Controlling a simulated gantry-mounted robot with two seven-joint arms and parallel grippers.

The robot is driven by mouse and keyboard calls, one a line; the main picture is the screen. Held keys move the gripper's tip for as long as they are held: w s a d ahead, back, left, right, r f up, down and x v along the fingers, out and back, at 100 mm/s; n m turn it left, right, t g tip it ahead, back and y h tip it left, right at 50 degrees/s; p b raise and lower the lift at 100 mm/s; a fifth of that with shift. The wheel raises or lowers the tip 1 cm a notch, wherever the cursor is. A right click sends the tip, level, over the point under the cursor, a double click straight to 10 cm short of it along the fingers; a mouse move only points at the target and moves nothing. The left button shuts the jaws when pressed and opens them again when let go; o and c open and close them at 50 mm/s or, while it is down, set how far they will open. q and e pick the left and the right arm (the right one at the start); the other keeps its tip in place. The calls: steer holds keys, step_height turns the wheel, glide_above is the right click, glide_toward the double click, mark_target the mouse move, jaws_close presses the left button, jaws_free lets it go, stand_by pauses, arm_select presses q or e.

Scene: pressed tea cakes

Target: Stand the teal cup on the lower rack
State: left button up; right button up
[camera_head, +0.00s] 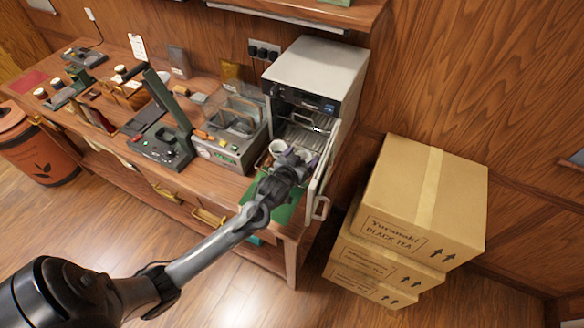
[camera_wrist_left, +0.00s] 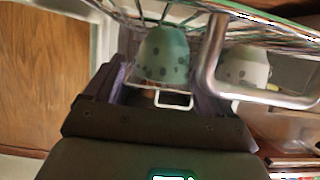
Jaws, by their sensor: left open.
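The teal cup (camera_wrist_left: 162,55), with dark spots, shows in the left wrist view between the purple fingers of my left gripper (camera_wrist_left: 160,85). The gripper is open, with a finger on either side of the cup; I cannot tell whether either touches it. A pale spotted cup (camera_wrist_left: 245,68) is to the right, partly behind a thick wire bar of a rack (camera_wrist_left: 207,70). In the head view my left gripper (camera_head: 297,162) is at the mouth of the open cabinet (camera_head: 315,68) and largely hides the teal cup. A white cup (camera_head: 278,147) shows beside it. My right gripper is in neither view.
The cabinet door (camera_head: 319,185) stands open to the right of my left arm. Wire racks (camera_head: 300,118) show inside. A grey machine (camera_head: 232,135) stands close on the left. A green mat (camera_head: 283,212) lies in front. Stacked cartons (camera_head: 420,205) stand right of the table.

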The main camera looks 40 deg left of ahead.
arm_select(q)
steer(key=v, duration=1.1)
steer(key=shift+w+a, duration=0.1)
